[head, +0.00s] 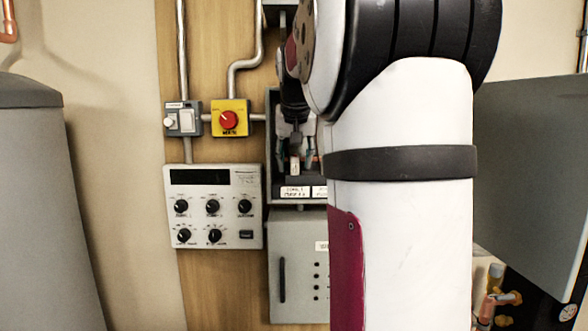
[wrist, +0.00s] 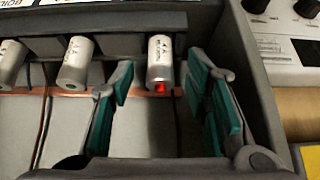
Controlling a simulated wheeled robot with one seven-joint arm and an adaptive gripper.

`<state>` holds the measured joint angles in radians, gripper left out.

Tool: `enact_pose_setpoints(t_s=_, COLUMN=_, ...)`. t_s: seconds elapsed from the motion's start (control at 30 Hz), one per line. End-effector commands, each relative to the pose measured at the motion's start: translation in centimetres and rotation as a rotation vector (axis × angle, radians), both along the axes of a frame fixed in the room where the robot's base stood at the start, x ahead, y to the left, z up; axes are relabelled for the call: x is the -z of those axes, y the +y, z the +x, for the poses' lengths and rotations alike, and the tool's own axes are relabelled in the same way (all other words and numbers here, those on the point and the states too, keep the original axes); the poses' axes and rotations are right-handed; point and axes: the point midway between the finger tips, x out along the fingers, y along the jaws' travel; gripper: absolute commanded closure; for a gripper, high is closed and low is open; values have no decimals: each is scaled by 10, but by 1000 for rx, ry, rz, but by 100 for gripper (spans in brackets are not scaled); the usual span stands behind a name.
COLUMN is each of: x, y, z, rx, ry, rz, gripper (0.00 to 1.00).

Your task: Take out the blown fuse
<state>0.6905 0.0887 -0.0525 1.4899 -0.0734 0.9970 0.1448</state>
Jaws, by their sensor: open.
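The fuse with a red indicator (wrist: 160,60) is a pale cylinder standing in the fuse box, at the right end of the visible row in the wrist view. In the head view a pale fuse (head: 294,164) shows between my fingers. My gripper (wrist: 160,78) is open, its teal-padded fingers on either side of the red-marked fuse, with a visible gap on the left and a narrower one on the right. In the head view my gripper (head: 296,156) reaches into the box, and my arm hides its right part.
Two other fuses, one in the middle (wrist: 76,62) and one at the far left (wrist: 10,62), show no red. The fuse box wall (wrist: 235,75) stands close beside my right finger. A control panel (head: 213,206) and a red knob (head: 228,120) are left of the box.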

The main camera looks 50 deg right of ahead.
Motion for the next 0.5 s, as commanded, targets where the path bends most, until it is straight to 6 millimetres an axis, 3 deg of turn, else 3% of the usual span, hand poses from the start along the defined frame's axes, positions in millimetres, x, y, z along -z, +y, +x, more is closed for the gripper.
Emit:
enact_pose_setpoints(t_s=0.17, x=0, y=0, z=0, rx=0, ry=0, rz=0, gripper=59)
enact_pose_setpoints(t_s=0.33, x=0, y=0, z=0, rx=0, ry=0, rz=0, gripper=98)
enact_pose_setpoints(t_s=0.5, x=-1, y=0, z=0, rx=0, ry=0, rz=0, gripper=100)
